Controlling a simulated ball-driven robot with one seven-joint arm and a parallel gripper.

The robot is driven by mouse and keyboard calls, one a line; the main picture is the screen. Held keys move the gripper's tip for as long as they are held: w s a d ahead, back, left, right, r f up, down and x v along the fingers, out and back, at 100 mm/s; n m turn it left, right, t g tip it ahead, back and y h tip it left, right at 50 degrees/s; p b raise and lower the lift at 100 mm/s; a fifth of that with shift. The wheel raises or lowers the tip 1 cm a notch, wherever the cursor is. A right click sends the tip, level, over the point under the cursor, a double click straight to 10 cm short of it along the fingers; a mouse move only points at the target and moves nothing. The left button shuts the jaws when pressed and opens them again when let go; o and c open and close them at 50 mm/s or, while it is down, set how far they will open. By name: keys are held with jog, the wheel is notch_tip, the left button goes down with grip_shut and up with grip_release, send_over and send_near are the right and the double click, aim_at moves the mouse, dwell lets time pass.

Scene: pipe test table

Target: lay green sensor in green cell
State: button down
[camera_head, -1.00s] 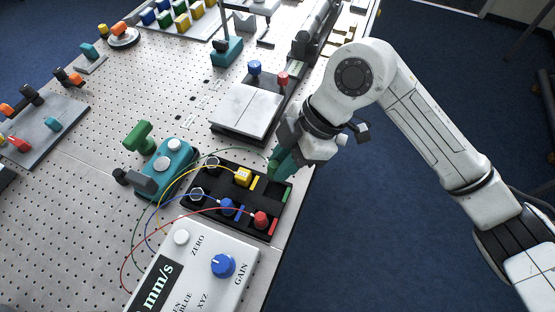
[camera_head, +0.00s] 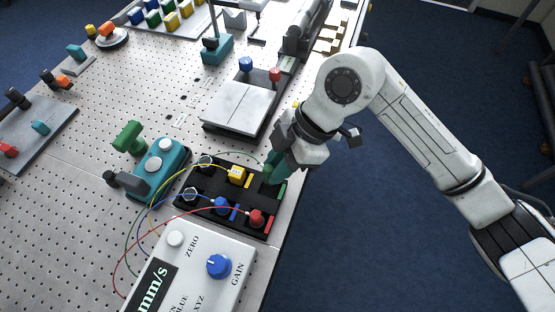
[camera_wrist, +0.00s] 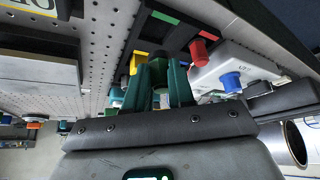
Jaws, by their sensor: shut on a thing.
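The black tray (camera_head: 206,206) holds a yellow sensor (camera_head: 237,174), a blue sensor (camera_head: 222,205) and a red sensor (camera_head: 256,217), each beside a matching colour strip. The green strip (camera_head: 282,191) marks the green cell at the tray's upper right; it also shows in the wrist view (camera_wrist: 165,17). My gripper (camera_head: 270,169), with teal fingers, points down at that cell, close above it or partly in it. It is shut on the green sensor (camera_wrist: 160,98), mostly hidden between the fingers. A thin green wire runs to it from the left.
A white meter box (camera_head: 197,265) with a blue knob stands in front of the tray. A teal block (camera_head: 160,170) with white buttons is left of it. A raised grey plate (camera_head: 238,106) lies behind. The table edge is close on the right.

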jog(key=shift+f+b, duration=1.15)
jog(key=shift+f, duration=1.1)
jog(key=shift+f, duration=0.4)
jog(key=c, duration=0.9)
grip_release()
jog(key=b+v, duration=0.1)
jog(key=v, duration=1)
jog(key=shift+s, duration=0.1)
